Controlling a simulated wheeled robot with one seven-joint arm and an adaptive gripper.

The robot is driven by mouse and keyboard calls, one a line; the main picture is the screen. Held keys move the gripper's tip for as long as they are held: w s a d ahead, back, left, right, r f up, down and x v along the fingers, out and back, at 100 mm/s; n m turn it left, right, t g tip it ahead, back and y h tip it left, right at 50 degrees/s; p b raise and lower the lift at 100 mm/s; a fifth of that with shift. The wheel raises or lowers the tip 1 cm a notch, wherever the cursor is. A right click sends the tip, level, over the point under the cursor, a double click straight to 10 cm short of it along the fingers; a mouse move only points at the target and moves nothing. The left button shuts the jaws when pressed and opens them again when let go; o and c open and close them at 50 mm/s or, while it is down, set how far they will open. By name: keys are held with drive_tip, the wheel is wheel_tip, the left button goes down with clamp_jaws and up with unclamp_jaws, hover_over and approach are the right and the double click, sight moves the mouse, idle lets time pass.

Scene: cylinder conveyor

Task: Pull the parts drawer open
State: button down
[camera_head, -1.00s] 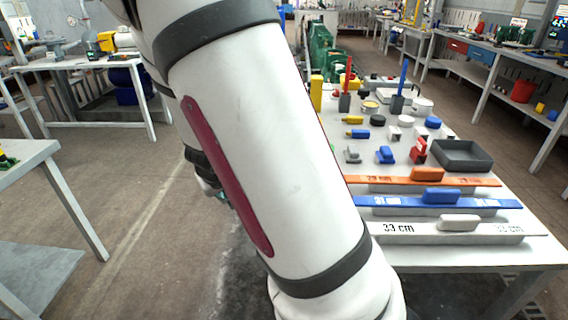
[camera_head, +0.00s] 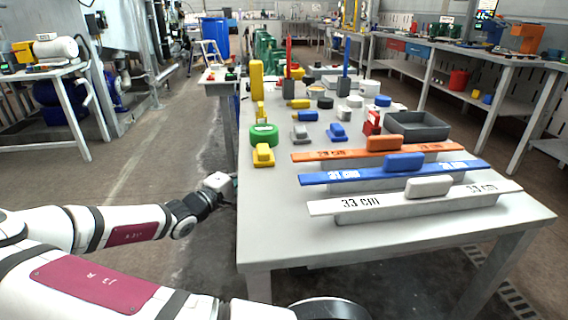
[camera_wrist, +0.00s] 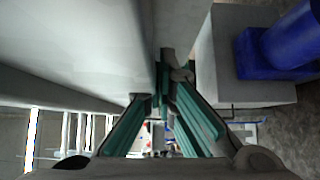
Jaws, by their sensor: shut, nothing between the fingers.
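In the head view my gripper (camera_head: 233,178) is low beside the left edge of the white table (camera_head: 275,225); its fingers are small and partly hidden there. In the wrist view its teal fingers (camera_wrist: 161,92) come close together beneath a broad pale surface and hold nothing. I cannot tell whether they touch that surface. No drawer or handle can be made out clearly near my gripper. Small red (camera_head: 396,45) and blue (camera_head: 418,50) drawer-like fronts show under the far right bench; I cannot tell whether either is the parts drawer.
The white table carries orange, blue and white marked bars (camera_head: 415,203), a grey tray (camera_head: 418,127), a green ring (camera_head: 263,136) and several small parts. The floor left of it is open.

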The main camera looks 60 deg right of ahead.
drive_tip(key=s+d+b, duration=0.1)
drive_tip(key=s+d, duration=0.2)
drive_tip(key=d, duration=0.8)
drive_tip(key=shift+s, duration=0.35)
drive_tip(key=shift+d, duration=0.15)
